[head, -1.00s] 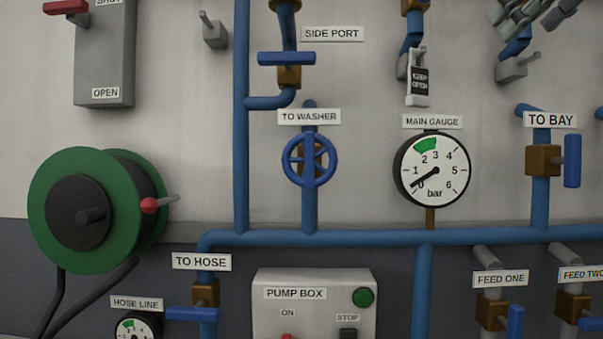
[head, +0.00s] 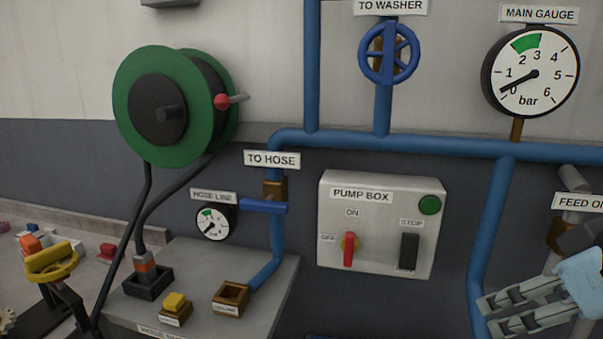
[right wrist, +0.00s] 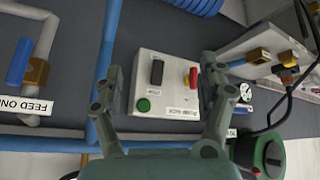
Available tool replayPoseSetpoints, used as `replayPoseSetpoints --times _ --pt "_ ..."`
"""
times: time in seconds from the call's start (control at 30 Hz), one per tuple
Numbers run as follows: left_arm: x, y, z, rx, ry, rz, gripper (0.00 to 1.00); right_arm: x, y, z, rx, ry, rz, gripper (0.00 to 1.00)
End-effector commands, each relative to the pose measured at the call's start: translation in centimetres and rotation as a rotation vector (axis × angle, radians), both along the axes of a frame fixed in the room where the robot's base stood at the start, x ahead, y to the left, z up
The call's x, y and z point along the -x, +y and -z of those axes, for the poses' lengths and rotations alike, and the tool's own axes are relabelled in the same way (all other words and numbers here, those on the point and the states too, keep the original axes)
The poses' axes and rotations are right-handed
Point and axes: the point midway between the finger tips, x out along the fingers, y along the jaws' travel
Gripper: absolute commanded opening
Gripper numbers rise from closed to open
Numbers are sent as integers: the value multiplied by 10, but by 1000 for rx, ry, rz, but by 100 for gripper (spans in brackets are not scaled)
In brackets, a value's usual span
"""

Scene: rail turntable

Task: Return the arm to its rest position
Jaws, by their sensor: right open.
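My right gripper (head: 489,314) is at the lower right of the head view, its fingers pointing left. It is open and empty, in front of the wall to the right of the pump box (head: 335,250). In the right wrist view the two fingers of the gripper (right wrist: 160,75) stand wide apart. The pump box (right wrist: 165,112) shows beyond the gap between them, with nothing held. My left gripper is not in view.
Blue pipes (head: 490,220) run down the wall near my right gripper, by the FEED ONE label (head: 578,202). The main gauge (head: 531,72) is above. The hose reel (head: 130,105) and a grey bench (head: 255,270) are at left.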

Motion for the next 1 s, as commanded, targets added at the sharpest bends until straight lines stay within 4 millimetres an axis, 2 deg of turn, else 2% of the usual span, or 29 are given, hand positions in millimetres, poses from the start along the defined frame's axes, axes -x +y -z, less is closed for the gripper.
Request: replayPoseSetpoints --times 0.03,0.1,0.2,0.4,0.43,0.57,0.77,0.87,0.97,1.0 --pt "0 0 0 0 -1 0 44 20 5 23 -6 46 16 75" --pt "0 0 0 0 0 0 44 44 8 46 2 97 36 75" --pt "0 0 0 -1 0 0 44 76 10 72 14 165 61 75" --pt "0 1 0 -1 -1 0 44 141 14 111 46 294 108 75" --pt "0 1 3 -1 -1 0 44 143 14 120 51 303 110 75" --pt "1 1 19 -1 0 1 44 130 9 175 53 312 111 75" --pt "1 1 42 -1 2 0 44 124 2 266 52 341 120 75" --pt "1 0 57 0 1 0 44 127 -2 325 51 359 125 75" --pt "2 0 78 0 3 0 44 138 -7 400 50 384 129 75" --pt "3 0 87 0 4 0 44 146 -10 433 50 395 133 75"
